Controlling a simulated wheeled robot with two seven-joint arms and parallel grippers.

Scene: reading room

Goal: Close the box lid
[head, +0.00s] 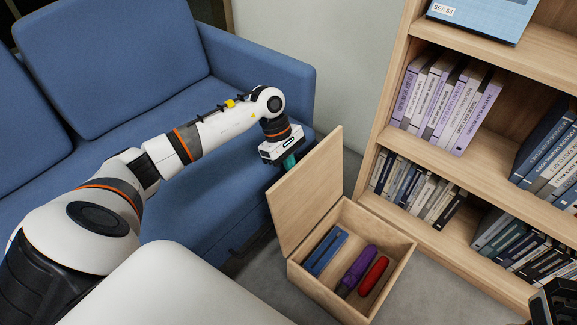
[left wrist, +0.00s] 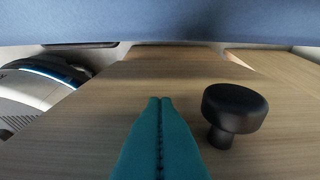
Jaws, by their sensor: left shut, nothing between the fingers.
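The wooden box (head: 370,222) stands on the floor with its lid (head: 308,190) open, standing up from the left side and tilted a little outward. Inside lie a blue item (head: 326,251), a purple item (head: 357,270) and a red item (head: 374,276). My left gripper (head: 289,164) is at the lid's outer, sofa-facing side near its upper edge, partly hidden by the lid. In the left wrist view its teal fingers (left wrist: 159,102) are together and empty over a wooden surface, beside a black knob (left wrist: 234,108). Contact with the lid is unclear. A dark part, perhaps my right gripper (head: 556,301), is cut off at the lower right.
A blue sofa (head: 110,60) stands behind and left of the box, close to my left arm. A wooden bookshelf (head: 392,90) with several books stands to the right. A little grey floor (head: 262,272) is free around the box.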

